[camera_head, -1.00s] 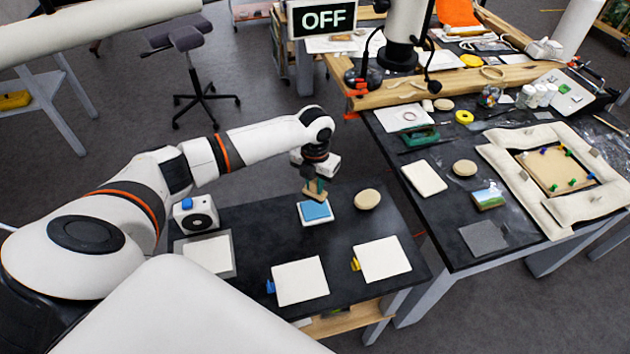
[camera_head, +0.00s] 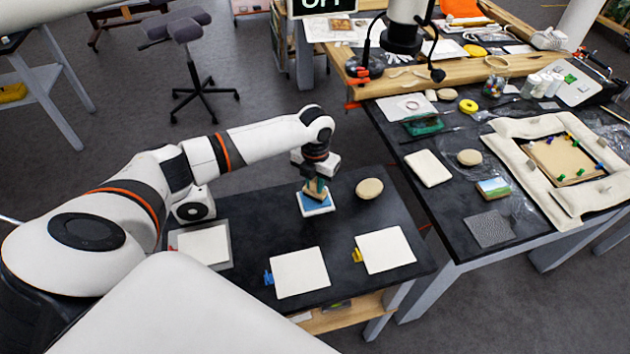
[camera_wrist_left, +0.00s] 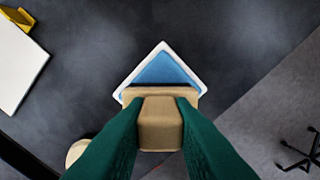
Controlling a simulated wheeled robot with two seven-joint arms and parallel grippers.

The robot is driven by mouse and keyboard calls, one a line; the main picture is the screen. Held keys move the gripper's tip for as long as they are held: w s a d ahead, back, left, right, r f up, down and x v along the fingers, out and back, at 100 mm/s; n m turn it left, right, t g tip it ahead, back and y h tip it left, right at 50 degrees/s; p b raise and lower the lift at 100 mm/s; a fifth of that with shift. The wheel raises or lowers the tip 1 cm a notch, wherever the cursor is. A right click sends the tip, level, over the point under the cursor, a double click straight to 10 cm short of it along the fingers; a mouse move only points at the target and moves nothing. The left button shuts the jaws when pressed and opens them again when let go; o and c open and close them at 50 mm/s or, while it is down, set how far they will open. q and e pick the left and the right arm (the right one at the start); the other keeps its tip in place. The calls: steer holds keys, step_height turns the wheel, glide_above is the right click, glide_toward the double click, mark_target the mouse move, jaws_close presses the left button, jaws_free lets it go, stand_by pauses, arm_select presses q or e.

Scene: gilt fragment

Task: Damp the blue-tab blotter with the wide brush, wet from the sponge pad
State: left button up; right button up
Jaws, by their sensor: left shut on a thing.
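My left gripper (camera_head: 316,184) is shut on the wide brush (camera_head: 314,193). In the left wrist view the brush's tan block (camera_wrist_left: 160,122) sits between the green fingers. The brush is over the blue sponge pad (camera_head: 318,204), which lies in a white tray. It hides part of the pad, also in the left wrist view (camera_wrist_left: 165,72). I cannot tell whether its bristles touch the pad. The blue-tab blotter (camera_head: 300,273) lies flat at the front of the dark table, its blue tab (camera_head: 268,278) at its left edge. My right gripper is not in view.
A yellow-tab blotter (camera_head: 385,250) lies right of the blue-tab one. Another pale blotter (camera_head: 204,244) lies on a grey plate at left. A round tan object (camera_head: 369,189) is right of the pad. A cluttered second table (camera_head: 450,235) stands at right.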

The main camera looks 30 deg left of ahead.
mark_target(316, 180)
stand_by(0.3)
arm_select(q)
steer(key=shift+f+b, duration=0.3)
steer(key=shift+f, duration=0.2)
steer(key=shift+f, duration=0.1)
stand_by(1.5)
steer(key=shift+p, duration=0.3)
step_height(316, 180, up, 7)
steer(key=p, duration=0.6)
steer(key=shift+d, duration=0.1)
stand_by(0.5)
